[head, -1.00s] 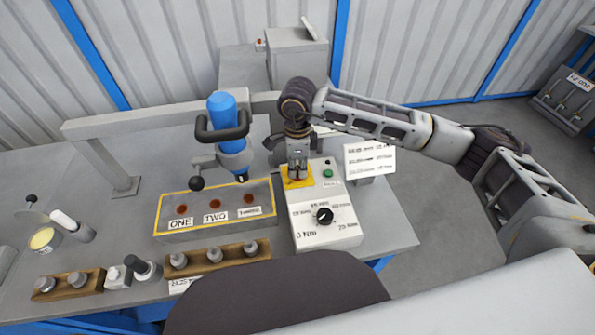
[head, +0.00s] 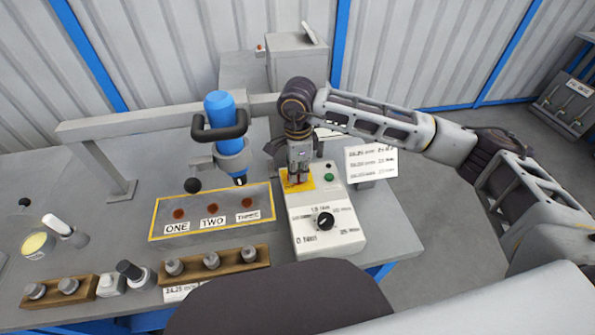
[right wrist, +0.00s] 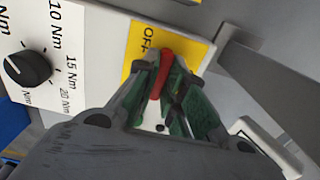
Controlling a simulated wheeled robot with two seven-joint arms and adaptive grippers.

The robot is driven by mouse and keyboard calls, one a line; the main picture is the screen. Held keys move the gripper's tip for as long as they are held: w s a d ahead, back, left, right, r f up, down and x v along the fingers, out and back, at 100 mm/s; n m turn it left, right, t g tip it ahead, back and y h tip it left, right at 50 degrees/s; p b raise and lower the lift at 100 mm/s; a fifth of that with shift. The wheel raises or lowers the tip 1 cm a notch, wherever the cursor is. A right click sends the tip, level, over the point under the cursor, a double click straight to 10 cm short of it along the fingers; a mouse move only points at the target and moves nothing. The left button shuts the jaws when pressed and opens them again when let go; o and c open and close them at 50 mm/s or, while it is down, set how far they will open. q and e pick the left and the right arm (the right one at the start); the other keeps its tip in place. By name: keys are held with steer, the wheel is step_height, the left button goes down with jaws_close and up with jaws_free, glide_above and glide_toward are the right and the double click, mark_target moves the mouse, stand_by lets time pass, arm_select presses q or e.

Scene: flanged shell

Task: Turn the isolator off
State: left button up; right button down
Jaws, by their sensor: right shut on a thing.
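The isolator is a red lever (right wrist: 164,74) on a yellow plate (head: 298,184) on the white control box (head: 326,243). In the right wrist view the plate (right wrist: 139,44) carries the word OFF beside the lever. My right gripper (head: 299,180) points down at the plate. In the right wrist view its green-padded fingers (right wrist: 172,98) are shut on the red lever. In the head view the gripper hides most of the lever. My left gripper is not in view.
The box has a black torque knob (head: 325,221) and a green button (head: 329,177). To its left stand a blue tool (head: 220,110) in a holder and a grey block (head: 212,217) marked ONE, TWO and THREE. A label card (head: 371,163) stands at right.

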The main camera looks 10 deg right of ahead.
steer(key=shift+r, duration=0.15)
steer(key=c, duration=1.5)
jaws_free()
step_height(320, 180, up, 12)
